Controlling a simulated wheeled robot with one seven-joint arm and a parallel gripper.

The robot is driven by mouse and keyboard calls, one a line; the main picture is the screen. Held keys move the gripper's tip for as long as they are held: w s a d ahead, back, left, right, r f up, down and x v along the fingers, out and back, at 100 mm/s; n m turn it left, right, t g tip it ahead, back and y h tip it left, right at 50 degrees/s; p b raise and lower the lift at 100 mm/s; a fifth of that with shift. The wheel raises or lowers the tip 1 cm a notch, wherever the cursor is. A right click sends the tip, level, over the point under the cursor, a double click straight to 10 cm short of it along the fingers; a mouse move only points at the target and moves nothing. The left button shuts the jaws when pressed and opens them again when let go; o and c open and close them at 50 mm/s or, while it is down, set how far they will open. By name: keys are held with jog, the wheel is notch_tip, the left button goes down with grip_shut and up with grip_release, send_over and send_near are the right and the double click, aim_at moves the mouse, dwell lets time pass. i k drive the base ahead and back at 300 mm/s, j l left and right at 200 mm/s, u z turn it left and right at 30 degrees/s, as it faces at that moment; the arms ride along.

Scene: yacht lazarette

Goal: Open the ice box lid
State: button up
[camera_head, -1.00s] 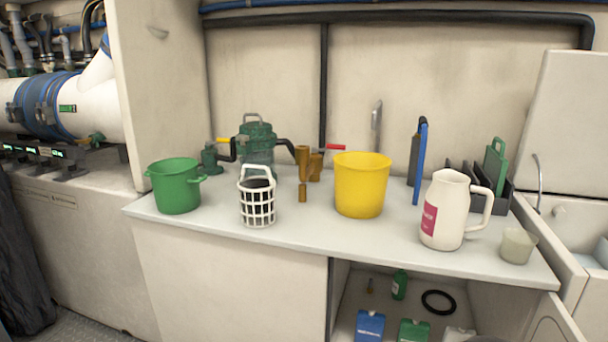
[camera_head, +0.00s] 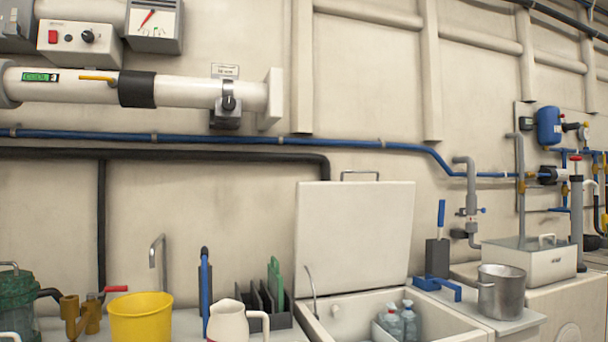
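A white lid panel (camera_head: 354,235) with a metal bar handle (camera_head: 360,173) on its top edge stands upright against the back wall. It rises behind an open white box (camera_head: 465,334) set into the counter, which looks like the ice box with its lid raised. Clear bottles (camera_head: 409,317) stand inside it on the right, and a thin curved metal rod (camera_head: 312,290) rises at its left. The lower part of the box is cut off by the frame. My gripper is not in view.
Left of the box, the counter holds a white jug (camera_head: 228,322), a dark rack (camera_head: 265,304) with a green board and a yellow bucket (camera_head: 141,317). Right of it are a blue-handled tool (camera_head: 437,287), a metal pot (camera_head: 501,292) and a white lidded tank (camera_head: 530,262).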

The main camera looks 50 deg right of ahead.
aim_at(350, 237)
jog(key=k+l+u, duration=0.2)
jog(key=u, duration=0.25)
jog(key=k+l+u, duration=0.15)
jog(key=u, duration=0.3)
jog(key=k+u, duration=0.3)
jog(key=u, duration=0.15)
jog(key=k+u, duration=0.2)
jog(key=u, duration=0.25)
jog(key=k+l+u, duration=0.1)
jog(key=k+u, duration=0.15)
jog(key=u, duration=0.2)
jog(key=k+u, duration=0.25)
jog(key=u, duration=0.2)
jog(key=k+u, duration=0.25)
jog(key=u, duration=0.2)
jog(key=k+j+u, duration=0.25)
jog(key=u, duration=0.15)
jog(key=k+l+z, duration=0.15)
jog(key=z, duration=0.3)
jog(key=k+l+z, duration=0.25)
jog(key=z, duration=0.25)
